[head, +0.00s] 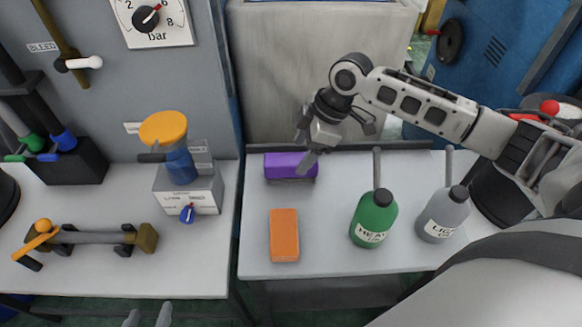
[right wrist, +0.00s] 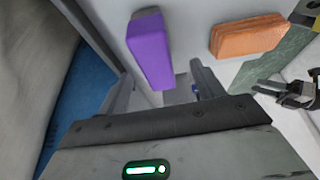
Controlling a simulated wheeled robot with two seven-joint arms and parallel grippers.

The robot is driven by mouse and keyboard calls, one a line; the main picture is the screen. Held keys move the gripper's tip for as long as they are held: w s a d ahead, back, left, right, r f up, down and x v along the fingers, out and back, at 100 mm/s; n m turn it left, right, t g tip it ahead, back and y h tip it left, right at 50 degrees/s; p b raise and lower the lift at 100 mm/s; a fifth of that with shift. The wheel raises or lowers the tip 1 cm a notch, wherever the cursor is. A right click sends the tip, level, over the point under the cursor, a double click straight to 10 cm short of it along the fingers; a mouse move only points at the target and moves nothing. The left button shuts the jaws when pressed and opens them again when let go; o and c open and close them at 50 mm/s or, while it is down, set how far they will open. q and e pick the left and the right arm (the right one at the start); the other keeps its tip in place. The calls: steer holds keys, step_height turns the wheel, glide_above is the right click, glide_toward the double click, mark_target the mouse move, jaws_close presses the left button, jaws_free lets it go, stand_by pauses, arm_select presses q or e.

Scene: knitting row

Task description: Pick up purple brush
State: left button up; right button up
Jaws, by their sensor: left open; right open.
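The purple brush (head: 285,166) is a block lying at the back edge of the right-hand white table. In the right wrist view the purple brush (right wrist: 148,48) lies ahead of the open fingers, nearer the left one. My right gripper (head: 312,148) is open and empty, just above and to the right of the brush. One finger overlaps the brush's right end in the head view; I cannot tell whether they touch. My left gripper (head: 148,318) is open at the bottom edge of the head view, with only its fingertips showing, far from the brush.
An orange block (head: 284,235) lies in front of the brush. A green bottle (head: 374,219) and a grey bottle (head: 441,214) stand to its right. A grey cabinet (head: 310,75) rises behind the table. A gap separates this table from the left bench (head: 120,275).

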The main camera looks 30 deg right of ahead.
mark_target(296, 159)
steer(key=x, duration=0.5)
steer(key=shift+w+a+f, duration=0.1)
steer(key=shift+w+f, duration=0.15)
steer(key=shift+w, duration=0.1)
steer(key=shift+f, duration=0.2)
steer(key=shift+f, duration=0.25)
steer(key=c, duration=1.1)
step_height(296, 159, up, 11)
steer(key=shift+f, duration=0.2)
